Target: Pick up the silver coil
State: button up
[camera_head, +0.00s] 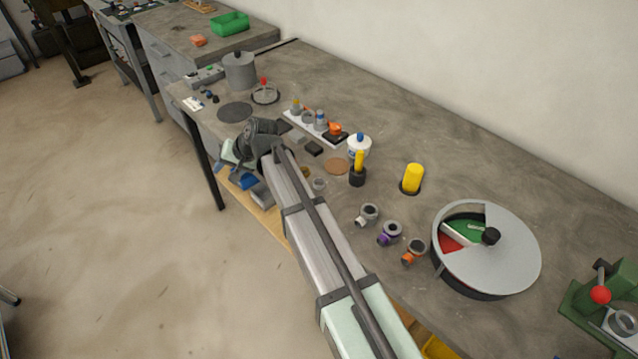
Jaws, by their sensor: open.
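The silver coil is most likely the small grey ring-shaped part (368,214) on the bench, right of my arm. It is the farthest back of a short row of three similar parts. The other two have a purple (389,234) and an orange (413,252) band. My gripper (243,150) is at the far end of my outstretched arm, near the bench's front edge, well to the left of the coil and apart from it. It is open; its fingertips are small and hard to make out. Nothing shows held in it.
A round tray with a grey lid (510,254) stands right of the parts, a green press (600,295) farther right. The rear right of the bench (470,150) is clear.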

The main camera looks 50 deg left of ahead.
jog(key=w+d+r+n+t+h, duration=0.1)
jog(key=w+d+r+h, duration=0.15)
jog(key=w+d, duration=0.3)
jog(key=w+d+r+n+t+h, duration=0.1)
jog(key=w+d+r+n+h, duration=0.1)
jog(key=w+d+r, duration=0.3)
notch_tip(320, 180, up, 4)
jog(key=t+h, duration=0.2)
send_over(319, 185)
jog(key=shift+n, duration=0.3)
jog(key=f, duration=0.8)
jog(key=shift+a+f, duration=0.2)
jog(key=shift+a, duration=0.1)
jog(key=shift+d+f, duration=0.15)
jog(key=shift+f, duration=1.2)
jog(key=shift+d+f, duration=0.1)
jog(key=shift+f, duration=1.2)
jog(key=c, duration=0.8)
jog(key=shift+r, duration=0.1)
